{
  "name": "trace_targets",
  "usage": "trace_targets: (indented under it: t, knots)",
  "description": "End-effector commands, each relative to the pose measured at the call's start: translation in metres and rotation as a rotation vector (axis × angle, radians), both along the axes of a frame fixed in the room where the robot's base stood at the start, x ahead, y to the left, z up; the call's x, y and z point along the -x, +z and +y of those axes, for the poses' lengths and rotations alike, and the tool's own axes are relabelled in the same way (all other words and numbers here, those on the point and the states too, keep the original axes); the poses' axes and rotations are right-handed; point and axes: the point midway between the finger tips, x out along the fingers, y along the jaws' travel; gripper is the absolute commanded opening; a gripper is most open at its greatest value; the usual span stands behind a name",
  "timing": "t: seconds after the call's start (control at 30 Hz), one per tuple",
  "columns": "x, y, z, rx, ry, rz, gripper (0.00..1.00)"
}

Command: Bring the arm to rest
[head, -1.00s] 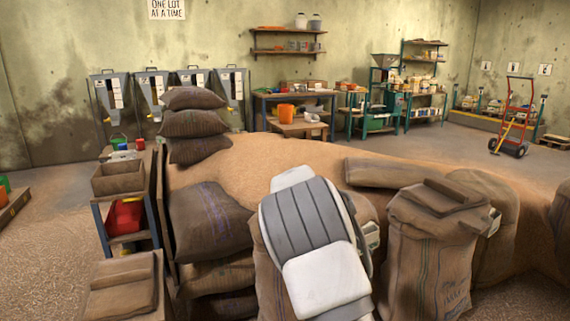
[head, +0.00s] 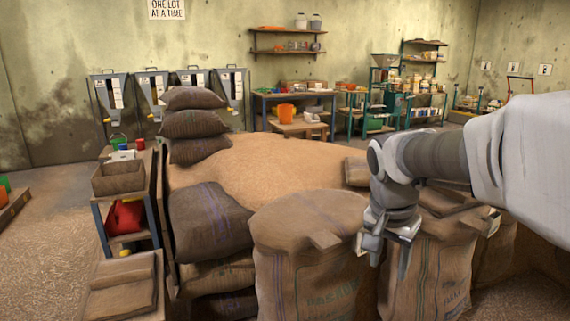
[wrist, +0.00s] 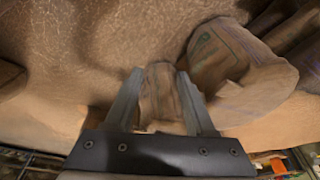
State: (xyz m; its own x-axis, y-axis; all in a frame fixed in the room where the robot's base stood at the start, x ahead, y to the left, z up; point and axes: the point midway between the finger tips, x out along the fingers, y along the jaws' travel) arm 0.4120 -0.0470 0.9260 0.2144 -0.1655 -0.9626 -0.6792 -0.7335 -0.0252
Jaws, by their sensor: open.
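My gripper (head: 390,252) hangs at the end of my arm, which reaches in from the right in the head view. It points down in front of the filled burlap sacks. In the wrist view my gripper (wrist: 160,85) shows two grey fingers spread apart with nothing held between them. A sack (wrist: 160,100) shows beyond and between the fingers, and another sack (wrist: 240,65) is to the right. In the head view one upright sack (head: 310,255) stands left of my gripper. Another upright sack (head: 440,275) stands partly behind it. I cannot tell if the gripper touches either one.
A heap of grain (head: 260,165) lies behind the sacks. Stacked dark sacks (head: 205,215) stand at the left, beside a small shelf (head: 118,178) with a red item. A workbench (head: 290,97) and shelving stand along the back wall. Open floor (head: 60,235) shows at the left.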

Motion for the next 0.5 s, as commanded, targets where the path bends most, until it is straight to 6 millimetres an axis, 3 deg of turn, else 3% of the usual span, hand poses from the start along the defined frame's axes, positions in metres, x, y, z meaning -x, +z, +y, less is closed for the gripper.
trace_targets:
  t: [0.2,0.5]
  knots:
    - [0.049,0.012,0.012,-0.028,0.202,-0.048,0.55]
    - [0.111,0.014,0.03,0.001,0.477,-0.127,0.55]
